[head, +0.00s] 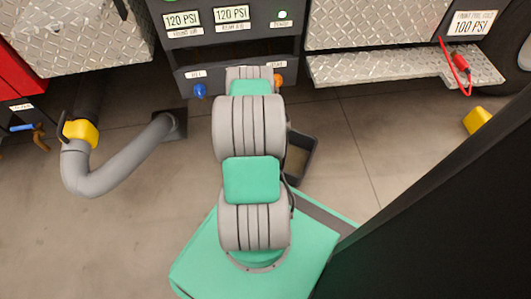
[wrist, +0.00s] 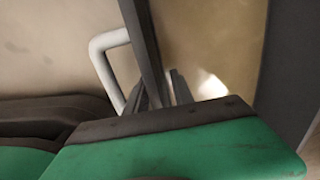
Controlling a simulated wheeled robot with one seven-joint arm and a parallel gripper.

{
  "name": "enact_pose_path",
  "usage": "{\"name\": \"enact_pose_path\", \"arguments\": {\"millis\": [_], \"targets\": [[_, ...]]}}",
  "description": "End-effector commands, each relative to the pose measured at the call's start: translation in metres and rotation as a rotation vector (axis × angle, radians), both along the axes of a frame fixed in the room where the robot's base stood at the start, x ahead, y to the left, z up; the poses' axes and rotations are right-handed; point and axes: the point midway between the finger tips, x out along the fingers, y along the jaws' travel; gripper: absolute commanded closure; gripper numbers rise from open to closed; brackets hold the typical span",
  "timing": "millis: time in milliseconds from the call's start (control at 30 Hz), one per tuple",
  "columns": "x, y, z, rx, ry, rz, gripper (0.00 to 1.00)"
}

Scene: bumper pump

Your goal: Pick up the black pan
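The black pan (head: 300,158) sits on the floor, partly hidden behind my arm in the head view. It is a dark open box with a tan inside. In the wrist view I see close up what looks like the pan's dark wall (wrist: 146,50), with a pale handle-like bar (wrist: 108,68) on its left. My gripper (wrist: 163,95) shows there as dark finger shapes close to that wall, partly hidden by a green and dark part of mine. Whether the fingers touch or grip the wall is unclear. The head view hides the gripper.
The truck's pump panel (head: 231,40) and a tread-plate step (head: 405,68) stand beyond the pan. A grey hose pipe (head: 110,170) runs along the floor at left. A yellow block (head: 478,120) lies at right. Floor (head: 345,135) right of the pan is clear.

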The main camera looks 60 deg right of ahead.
Motion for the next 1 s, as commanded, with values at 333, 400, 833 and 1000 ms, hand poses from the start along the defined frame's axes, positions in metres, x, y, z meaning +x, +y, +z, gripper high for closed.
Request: {"name": "enact_pose_path", "arguments": {"millis": [333, 400, 833, 1000], "targets": [[0.0001, 0.0002, 0.0009, 0.0, 0.0, 0.001, 0.95], [0.0001, 0.0002, 0.0009, 0.0, 0.0, 0.001, 1.0], [0.0002, 0.0002, 0.0009, 0.0, 0.0, 0.001, 1.0], [0.0002, 0.0002, 0.0009, 0.0, 0.0, 0.001, 1.0]]}}
